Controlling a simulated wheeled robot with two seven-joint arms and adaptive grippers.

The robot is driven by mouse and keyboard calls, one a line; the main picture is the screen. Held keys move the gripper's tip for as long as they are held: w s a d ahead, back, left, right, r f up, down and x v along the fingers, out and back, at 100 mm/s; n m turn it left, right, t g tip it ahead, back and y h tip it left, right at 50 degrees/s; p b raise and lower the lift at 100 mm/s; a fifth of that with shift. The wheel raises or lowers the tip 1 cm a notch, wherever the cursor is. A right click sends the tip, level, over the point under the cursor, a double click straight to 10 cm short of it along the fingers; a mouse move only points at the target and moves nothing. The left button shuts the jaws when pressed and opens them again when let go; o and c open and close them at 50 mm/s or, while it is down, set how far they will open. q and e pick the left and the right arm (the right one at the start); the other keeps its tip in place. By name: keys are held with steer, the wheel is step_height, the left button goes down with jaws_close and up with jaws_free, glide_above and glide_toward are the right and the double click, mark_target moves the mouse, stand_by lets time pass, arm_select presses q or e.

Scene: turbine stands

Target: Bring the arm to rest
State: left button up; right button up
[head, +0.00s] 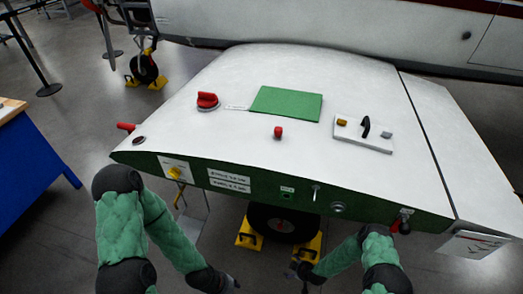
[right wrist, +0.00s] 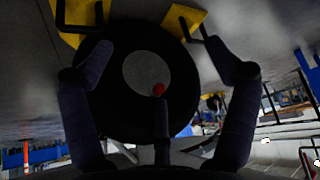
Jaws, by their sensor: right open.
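My right arm comes in from the lower right of the head view with a green sleeve and dark joints. Its dark gripper (head: 298,272) hangs low beside a wheel under the white panel. In the right wrist view the right gripper (right wrist: 155,42) has its dark fingers spread wide and nothing between them, in front of the wheel (right wrist: 122,80). My left arm comes in from the lower left of the head view, and its dark gripper (head: 233,284) is low near the bottom edge, too small to tell its opening.
The large white panel (head: 230,140) with a green front edge stands above both forearms. It carries a green pad (head: 286,103), red knobs and a small white plate (head: 362,135) with a black handle. Yellow chocks (head: 308,250) flank the wheel. A blue table (head: 35,158) stands left.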

steer(key=s+a+r+m+g, duration=0.2)
steer(key=s+r+m, duration=0.3)
steer(key=s+r, duration=0.3)
steer(key=s+a+r+m+g, duration=0.2)
steer(key=s+r+m, duration=0.3)
steer(key=r, duration=1.2)
steer(key=s+a, duration=0.1)
steer(key=s, duration=0.3)
steer(key=shift+s+a+r+g+y, duration=0.2)
steer(key=shift+s+a+g+y, duration=0.1)
steer(key=shift+y, duration=0.1)
